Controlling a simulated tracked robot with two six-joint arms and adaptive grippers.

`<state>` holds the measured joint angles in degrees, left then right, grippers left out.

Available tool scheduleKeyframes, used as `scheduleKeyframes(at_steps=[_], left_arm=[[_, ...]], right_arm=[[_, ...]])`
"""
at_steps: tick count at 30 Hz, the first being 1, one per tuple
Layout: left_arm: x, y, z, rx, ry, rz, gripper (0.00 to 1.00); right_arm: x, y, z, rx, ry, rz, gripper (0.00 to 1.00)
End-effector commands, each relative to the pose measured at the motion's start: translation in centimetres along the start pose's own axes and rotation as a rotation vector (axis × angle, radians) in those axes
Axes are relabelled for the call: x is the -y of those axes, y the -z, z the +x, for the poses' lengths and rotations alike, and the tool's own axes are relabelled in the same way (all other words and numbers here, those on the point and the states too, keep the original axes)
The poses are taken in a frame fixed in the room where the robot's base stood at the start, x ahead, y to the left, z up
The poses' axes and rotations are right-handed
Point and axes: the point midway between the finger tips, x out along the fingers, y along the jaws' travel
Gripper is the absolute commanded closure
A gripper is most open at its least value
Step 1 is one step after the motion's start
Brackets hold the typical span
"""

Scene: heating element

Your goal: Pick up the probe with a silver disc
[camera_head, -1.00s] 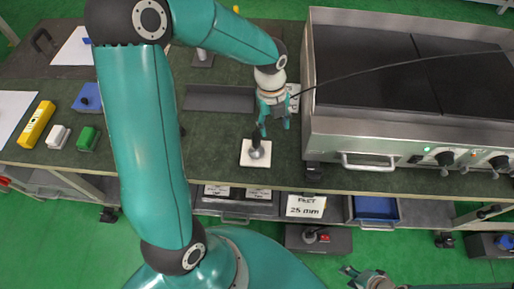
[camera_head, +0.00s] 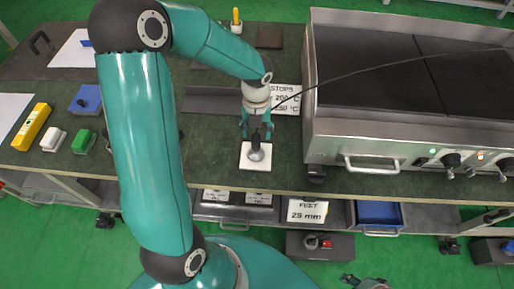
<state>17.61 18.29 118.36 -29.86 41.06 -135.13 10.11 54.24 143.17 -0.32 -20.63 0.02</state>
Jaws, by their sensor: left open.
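The probe (camera_head: 256,152) stands on a square white tile (camera_head: 256,164) near the front edge of the green bench. It has a dark upper part and a round silver disc at the bottom. My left gripper (camera_head: 256,131) is open, with its fingers pointing down on either side of the probe's dark upper part. I cannot tell whether the fingers touch it. My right gripper (camera_head: 365,282) shows only partly at the bottom edge, far from the probe, and its jaws are unclear.
A steel griddle (camera_head: 375,135) with knobs and a handle stands right of the probe. A dark cable runs from the gripper area over it. Behind lie a white sign (camera_head: 286,99) and a dark plate (camera_head: 212,99). Yellow, white, green and blue items lie at the left.

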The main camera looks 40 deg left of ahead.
Motion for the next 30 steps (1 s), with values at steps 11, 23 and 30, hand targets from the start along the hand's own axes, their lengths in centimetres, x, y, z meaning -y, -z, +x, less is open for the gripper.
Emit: scheduleKeyframes(at_steps=[11, 23, 30], left_arm=[[-0.1, 0.8, 3.6, -0.004, -0.001, 0.000, 0.43], [0.0, 0.8, 5.8, 0.000, 0.000, 0.000, 0.43], [0.1, 0.8, 5.7, 0.000, 0.000, 0.000, 0.73]], right_arm=[[-0.3, 0.0, 0.8, 0.000, 0.000, 0.000, 0.60], [-0.4, 0.0, 1.1, 0.000, 0.000, 0.000, 0.60], [-0.4, 0.0, 1.1, 0.000, 0.000, 0.000, 0.60]])
